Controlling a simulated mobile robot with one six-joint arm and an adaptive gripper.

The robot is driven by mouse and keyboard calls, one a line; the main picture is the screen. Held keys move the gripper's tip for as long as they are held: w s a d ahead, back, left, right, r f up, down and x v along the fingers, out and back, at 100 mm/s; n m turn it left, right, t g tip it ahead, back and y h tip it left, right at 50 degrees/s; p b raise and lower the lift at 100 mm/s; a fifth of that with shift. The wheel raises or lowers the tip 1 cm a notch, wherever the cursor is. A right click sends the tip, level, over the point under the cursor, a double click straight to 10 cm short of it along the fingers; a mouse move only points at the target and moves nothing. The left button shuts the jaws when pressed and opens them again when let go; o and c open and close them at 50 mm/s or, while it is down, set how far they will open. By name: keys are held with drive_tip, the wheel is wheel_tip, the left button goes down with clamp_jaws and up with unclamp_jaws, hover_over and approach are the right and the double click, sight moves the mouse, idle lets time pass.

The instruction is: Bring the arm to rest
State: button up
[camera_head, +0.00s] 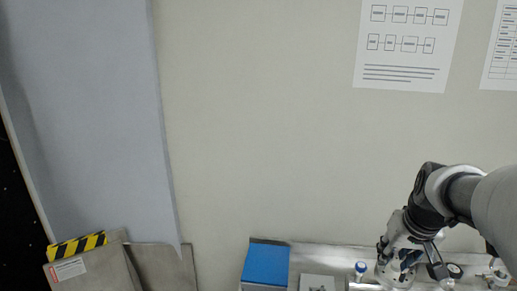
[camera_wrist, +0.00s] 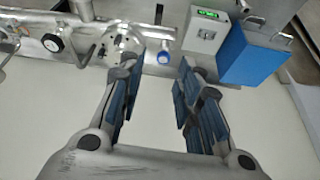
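My gripper (camera_wrist: 160,66) shows in the wrist view with its two blue-padded fingers spread apart and nothing between them. Its tips point towards a round metal flange (camera_wrist: 122,42) with holes and a blue-capped knob (camera_wrist: 164,56). I cannot tell how far the tips are from these parts. In the head view my arm (camera_head: 432,190) reaches in from the right, bends, and drops towards the metal equipment along the bottom edge. The fingers cannot be made out clearly there.
A blue box (camera_head: 266,264) and a grey box (camera_head: 318,283) stand left of the arm; the wrist view shows a green display on the grey box (camera_wrist: 205,32). A gauge (camera_head: 455,270) sits at right. A pale wall (camera_head: 260,120) stands behind; a yellow-black striped block (camera_head: 76,246) is at left.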

drive_tip(key=s+a+r+n, duration=0.2)
drive_tip(key=s+a, duration=0.8)
drive_tip(key=a, duration=0.4)
drive_tip(key=s+a+f+n+y, duration=0.1)
drive_tip(key=s+a+f, duration=0.1)
drive_tip(key=s+a, duration=0.4)
drive_tip(key=s, duration=0.4)
drive_tip(key=shift+s+f+n, duration=0.2)
drive_tip(key=shift+f+n, duration=0.1)
drive_tip(key=shift+f, duration=0.05)
drive_tip(key=shift+a, duration=0.1)
drive_tip(key=shift+c, duration=0.3)
